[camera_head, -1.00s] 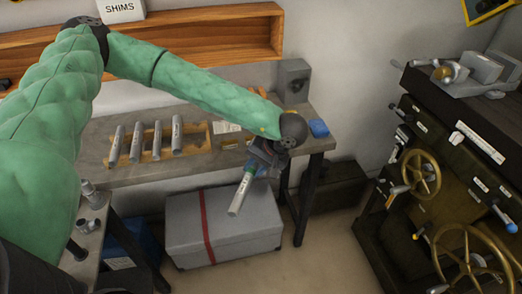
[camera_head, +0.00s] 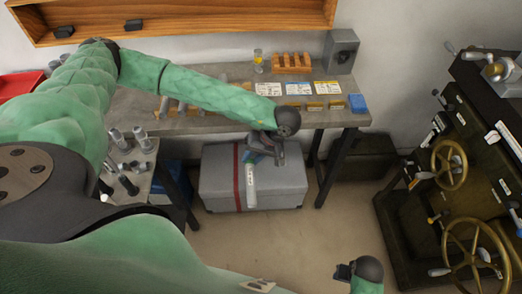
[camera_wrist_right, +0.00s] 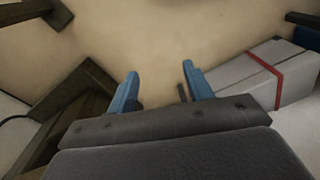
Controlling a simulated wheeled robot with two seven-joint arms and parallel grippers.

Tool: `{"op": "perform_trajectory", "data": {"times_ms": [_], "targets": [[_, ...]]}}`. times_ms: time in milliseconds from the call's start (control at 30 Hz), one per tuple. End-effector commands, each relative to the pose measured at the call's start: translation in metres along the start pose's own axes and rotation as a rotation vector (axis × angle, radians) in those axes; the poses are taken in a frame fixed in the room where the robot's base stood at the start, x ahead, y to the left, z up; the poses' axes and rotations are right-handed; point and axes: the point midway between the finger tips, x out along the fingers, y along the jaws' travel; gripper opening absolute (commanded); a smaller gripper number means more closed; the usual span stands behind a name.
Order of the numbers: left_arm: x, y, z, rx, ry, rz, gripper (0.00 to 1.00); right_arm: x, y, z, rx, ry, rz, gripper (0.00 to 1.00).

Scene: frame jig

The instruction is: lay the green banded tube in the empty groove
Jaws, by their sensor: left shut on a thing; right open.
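The green banded tube (camera_head: 250,187) is pale grey with a green band near its upper end. My left gripper (camera_head: 252,157) is shut on it near that end. The tube hangs steeply, slightly tilted, in front of the bench and, in the picture, over the grey box. The wooden rack with several grey tubes (camera_head: 163,106) is on the bench, mostly hidden behind my left arm. I cannot make out the empty groove. My right gripper (camera_head: 343,271) is low at the bottom of the head view. In the right wrist view its blue fingers (camera_wrist_right: 160,84) are apart with nothing between them.
The grey box with a red strap (camera_head: 280,185) stands on the floor below the bench (camera_head: 225,123). A dark machine with brass handwheels (camera_head: 450,165) stands at right.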

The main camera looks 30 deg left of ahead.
Motion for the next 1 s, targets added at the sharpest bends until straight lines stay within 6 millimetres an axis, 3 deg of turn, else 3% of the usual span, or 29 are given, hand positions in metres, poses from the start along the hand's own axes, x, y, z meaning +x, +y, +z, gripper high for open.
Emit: {"op": "perform_trajectory", "data": {"times_ms": [233,467,800,1000], "targets": [[0.004,-0.03,-0.014,-0.242,-0.141,-0.002,0.0,0.06,0.011,0.013,0.002,-0.062,0.015,0.51],[0.001,-0.059,-0.043,-0.559,-0.324,-0.003,0.0,0.136,0.023,0.046,0.003,-0.113,0.03,0.51],[-0.025,-0.093,-0.104,-1.156,-0.668,-0.002,0.0,0.242,0.042,0.129,0.004,-0.139,0.05,0.51],[-0.048,-0.105,-0.14,-1.521,-0.879,0.0,0.0,0.286,0.049,0.176,0.001,-0.12,0.057,0.51]]}}
